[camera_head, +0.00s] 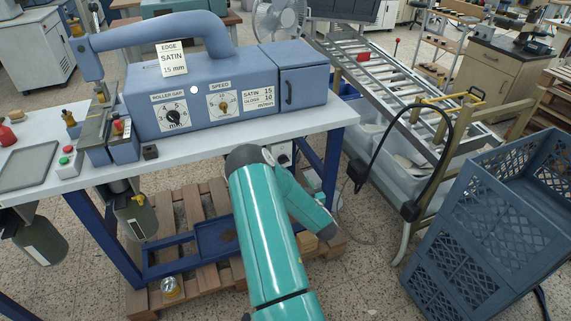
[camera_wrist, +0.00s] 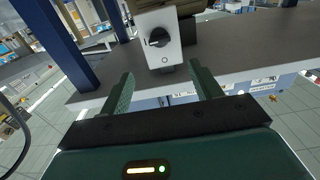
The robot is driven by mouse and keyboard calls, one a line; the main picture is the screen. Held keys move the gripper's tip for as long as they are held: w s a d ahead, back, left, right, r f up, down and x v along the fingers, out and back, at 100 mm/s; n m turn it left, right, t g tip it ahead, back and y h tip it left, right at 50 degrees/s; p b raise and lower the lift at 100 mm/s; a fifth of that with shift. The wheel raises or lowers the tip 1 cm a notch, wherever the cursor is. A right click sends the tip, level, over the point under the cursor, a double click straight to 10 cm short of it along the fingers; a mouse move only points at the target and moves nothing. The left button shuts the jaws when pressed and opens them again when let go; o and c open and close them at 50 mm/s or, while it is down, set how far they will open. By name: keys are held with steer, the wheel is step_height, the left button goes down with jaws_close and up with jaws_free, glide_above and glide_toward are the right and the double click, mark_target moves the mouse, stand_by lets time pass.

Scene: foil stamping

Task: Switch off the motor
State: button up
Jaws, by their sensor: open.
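A white switch box (camera_wrist: 158,52) with a black rotary knob (camera_wrist: 158,38) shows in the wrist view, just beyond my fingertips. A small round mark sits on the box near the knob; the knob's exact setting is hard to read. My gripper (camera_wrist: 163,84) is open and empty, its two green fingers on either side of the line to the box, apart from the knob. In the head view the white box (camera_head: 283,153) is partly visible under the table edge, mostly behind my arm; my fingers are hidden there. The blue stamping machine (camera_head: 225,60) stands on the table above.
The white table (camera_head: 215,146) has blue legs and a lower blue frame (camera_head: 205,240) over a wooden pallet. A blue crate (camera_head: 500,220) and a roller conveyor (camera_head: 400,85) stand right. A black cable (camera_head: 440,145) loops near the conveyor.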

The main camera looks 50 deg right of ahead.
mark_target(285, 162)
steer(key=x, duration=1.3)
steer(key=shift+w+r, duration=0.1)
steer(key=shift+w, duration=0.05)
steer(key=c, duration=1)
